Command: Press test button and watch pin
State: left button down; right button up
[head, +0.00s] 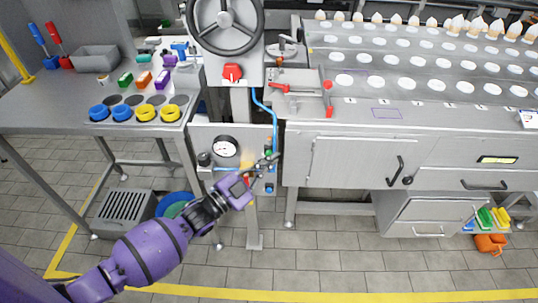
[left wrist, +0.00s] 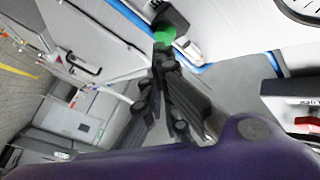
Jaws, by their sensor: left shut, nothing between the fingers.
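My left gripper (head: 273,159) is shut and empty, at the right edge of the grey control panel (head: 240,137) under the handwheel. In the left wrist view its closed fingertips (left wrist: 163,58) point at a green button (left wrist: 164,36) on a dark housing. The tips look very close to the button; I cannot tell whether they touch. A small whitish cylindrical part (left wrist: 189,50) sits beside the button; I cannot tell whether it is the pin. In the head view the fingers partly cover this area. My right gripper is not in view.
A round gauge (head: 225,147) and a black knob (head: 204,159) are on the panel. A blue hose (head: 274,118) runs down at its right. A handwheel (head: 226,22) and red knob (head: 232,72) are above. A table with coloured rings (head: 172,113) stands left.

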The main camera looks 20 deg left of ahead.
pick_arm(q)
jog(key=shift+w+a, duration=0.15)
jog(key=shift+w, duration=0.3)
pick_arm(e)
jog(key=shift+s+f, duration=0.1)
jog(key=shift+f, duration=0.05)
pick_arm(q)
jog(key=shift+s, duration=0.1)
dwell(1.3)
jog(key=shift+s+d, duration=0.25)
jog(key=shift+s, duration=0.55)
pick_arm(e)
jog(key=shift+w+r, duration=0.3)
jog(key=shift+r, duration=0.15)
pick_arm(q)
jog(key=s+p, duration=0.1)
jog(key=s, duration=0.1)
jog(key=s+d+p, duration=0.1)
jog(key=s, duration=0.1)
jog(key=shift+s+d, duration=0.2)
jog(key=shift+s, duration=0.2)
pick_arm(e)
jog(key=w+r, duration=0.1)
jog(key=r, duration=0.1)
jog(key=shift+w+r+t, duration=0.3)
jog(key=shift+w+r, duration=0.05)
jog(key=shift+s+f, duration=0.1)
